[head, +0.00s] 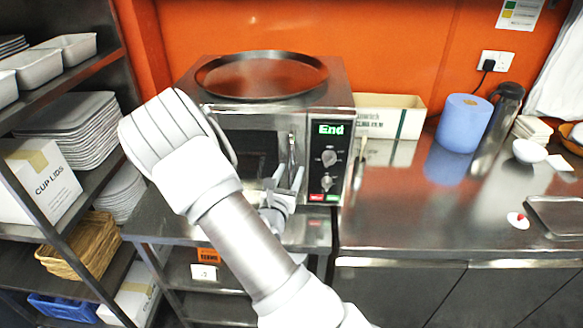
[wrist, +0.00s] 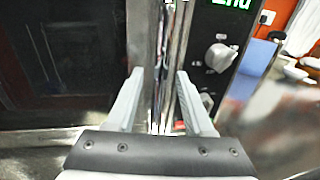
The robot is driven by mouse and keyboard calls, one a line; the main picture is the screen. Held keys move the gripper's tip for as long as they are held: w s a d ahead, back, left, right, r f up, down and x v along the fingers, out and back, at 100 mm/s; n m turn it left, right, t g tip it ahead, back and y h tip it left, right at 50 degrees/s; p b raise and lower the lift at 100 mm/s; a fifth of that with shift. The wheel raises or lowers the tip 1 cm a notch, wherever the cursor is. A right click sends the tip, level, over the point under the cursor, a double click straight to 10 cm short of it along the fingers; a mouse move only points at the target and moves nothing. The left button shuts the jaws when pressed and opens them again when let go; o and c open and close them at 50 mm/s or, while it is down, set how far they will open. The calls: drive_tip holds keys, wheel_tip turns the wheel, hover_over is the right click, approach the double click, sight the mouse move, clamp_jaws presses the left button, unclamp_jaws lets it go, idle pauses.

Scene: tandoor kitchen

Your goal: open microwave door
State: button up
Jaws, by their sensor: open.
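The steel microwave (head: 335,100) stands on the counter, and its dark-windowed door (head: 240,148) looks shut. The door's upright metal handle (head: 292,150) is on the door's right side, beside the control panel (head: 330,165). My gripper (head: 285,180) is in front of the lower part of the handle. In the wrist view the handle (wrist: 171,75) runs upright between the two spread fingers of my gripper (wrist: 165,98). I cannot tell whether either finger touches it. My arm hides the left part of the door in the head view.
A round tray (head: 262,75) lies on top of the microwave. A carton (head: 390,117), a blue paper roll (head: 464,123) and a dark flask (head: 507,100) stand to the right. Shelves with stacked trays (head: 70,128) are at left. The counter's front right middle (head: 420,215) is clear.

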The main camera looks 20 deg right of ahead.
drive_tip(key=shift+x, duration=0.95)
drive_tip(key=shift+c, duration=0.2)
clamp_jaws()
idle(0.6)
